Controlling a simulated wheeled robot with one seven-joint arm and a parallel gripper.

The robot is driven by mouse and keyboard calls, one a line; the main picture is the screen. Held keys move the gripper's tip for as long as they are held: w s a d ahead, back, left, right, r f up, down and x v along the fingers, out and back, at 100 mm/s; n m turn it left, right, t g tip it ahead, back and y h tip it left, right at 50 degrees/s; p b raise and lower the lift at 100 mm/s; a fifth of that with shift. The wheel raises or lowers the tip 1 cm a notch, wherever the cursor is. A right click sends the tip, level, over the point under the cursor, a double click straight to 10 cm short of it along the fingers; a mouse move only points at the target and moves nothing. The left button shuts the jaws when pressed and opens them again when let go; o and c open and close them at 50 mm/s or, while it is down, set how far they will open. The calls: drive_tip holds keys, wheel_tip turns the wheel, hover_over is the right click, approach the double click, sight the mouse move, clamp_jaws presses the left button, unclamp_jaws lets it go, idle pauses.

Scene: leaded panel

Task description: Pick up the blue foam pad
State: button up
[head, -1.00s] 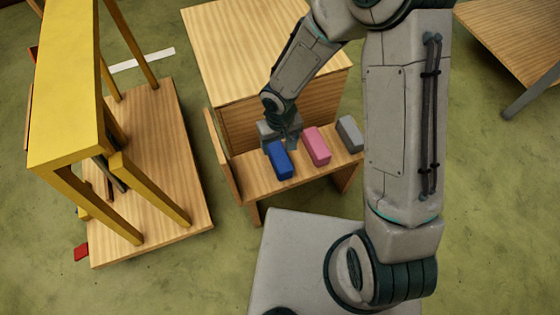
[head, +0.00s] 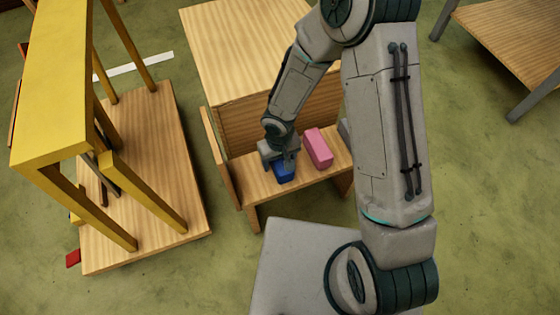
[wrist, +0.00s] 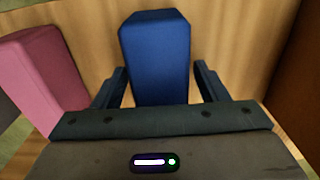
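The blue foam pad (head: 284,173) lies on the low wooden shelf (head: 252,187), partly hidden under my gripper in the head view. In the wrist view the blue pad (wrist: 156,55) stands between the two dark fingers of my gripper (wrist: 158,85). The fingers are apart, one on each side of the pad, with a visible gap at each side. My gripper (head: 281,160) is open and low over the pad.
A pink pad (head: 318,148) sits close to the right of the blue one; it also shows in the wrist view (wrist: 42,75). A grey pad (head: 344,129) is mostly hidden by my arm. A wooden side panel (head: 220,158) bounds the shelf's left. A yellow frame (head: 60,80) stands further left.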

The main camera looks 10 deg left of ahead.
drive_tip(key=c, duration=0.8)
drive_tip(key=shift+r, duration=0.1)
